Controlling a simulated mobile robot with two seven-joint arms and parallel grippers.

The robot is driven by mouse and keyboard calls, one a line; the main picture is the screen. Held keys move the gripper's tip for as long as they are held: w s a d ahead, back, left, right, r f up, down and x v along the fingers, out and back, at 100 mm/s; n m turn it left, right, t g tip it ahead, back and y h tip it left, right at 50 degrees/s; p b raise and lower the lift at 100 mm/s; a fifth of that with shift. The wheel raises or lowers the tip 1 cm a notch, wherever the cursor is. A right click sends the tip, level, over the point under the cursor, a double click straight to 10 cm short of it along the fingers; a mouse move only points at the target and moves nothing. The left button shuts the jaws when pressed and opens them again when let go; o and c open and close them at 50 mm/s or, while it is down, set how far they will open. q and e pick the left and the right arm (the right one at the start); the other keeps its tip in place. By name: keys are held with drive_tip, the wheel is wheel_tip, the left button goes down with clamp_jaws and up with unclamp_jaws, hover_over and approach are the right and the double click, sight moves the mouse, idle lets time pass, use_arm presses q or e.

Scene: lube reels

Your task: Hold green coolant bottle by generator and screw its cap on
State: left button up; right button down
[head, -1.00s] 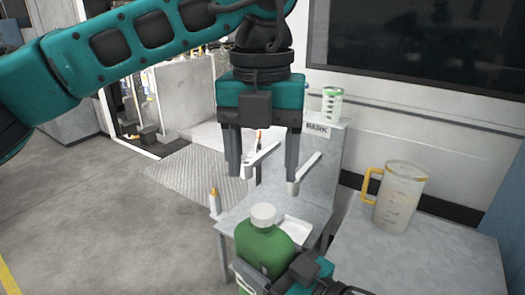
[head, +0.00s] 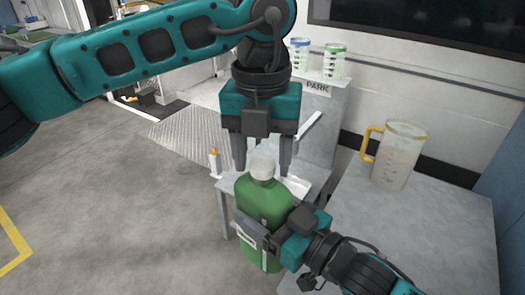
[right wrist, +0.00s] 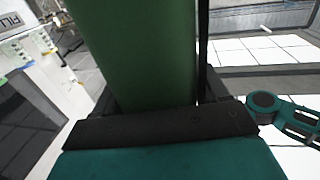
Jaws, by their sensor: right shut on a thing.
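The green coolant bottle (head: 264,203) stands upright in the head view, in front of a small grey stand. Its white cap (head: 263,166) sits at the top of the neck; I cannot tell how tightly it is seated. My right gripper (head: 262,230) is shut on the bottle's body from the right. The bottle's green side (right wrist: 145,50) also fills the middle of the right wrist view. My left gripper (head: 262,168) points down over the bottle. Its fingers are open, one on each side of the cap, with small gaps showing.
A grey bench (head: 415,230) at the right carries a clear jug (head: 398,158) with a yellow handle. Two measuring cups, blue-rimmed (head: 300,55) and green-rimmed (head: 334,62), stand on the PARK cabinet (head: 318,110). A small white bottle with an orange tip (head: 214,162) stands left of the green bottle.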

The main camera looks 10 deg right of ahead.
use_arm(q)
drive_tip(key=c, duration=0.9)
drive_tip(key=m, duration=0.4)
drive_tip(key=shift+m, duration=0.3)
drive_tip(key=shift+c, duration=0.2)
drive_tip(key=m, duration=0.3)
drive_tip(key=shift+m, duration=0.4)
drive_tip(key=m, duration=0.5)
drive_tip(key=shift+m, duration=0.3)
drive_tip(key=m, duration=0.4)
drive_tip(key=o, duration=1.2)
drive_tip(key=shift+c, duration=0.2)
drive_tip(key=shift+r, duration=2.2)
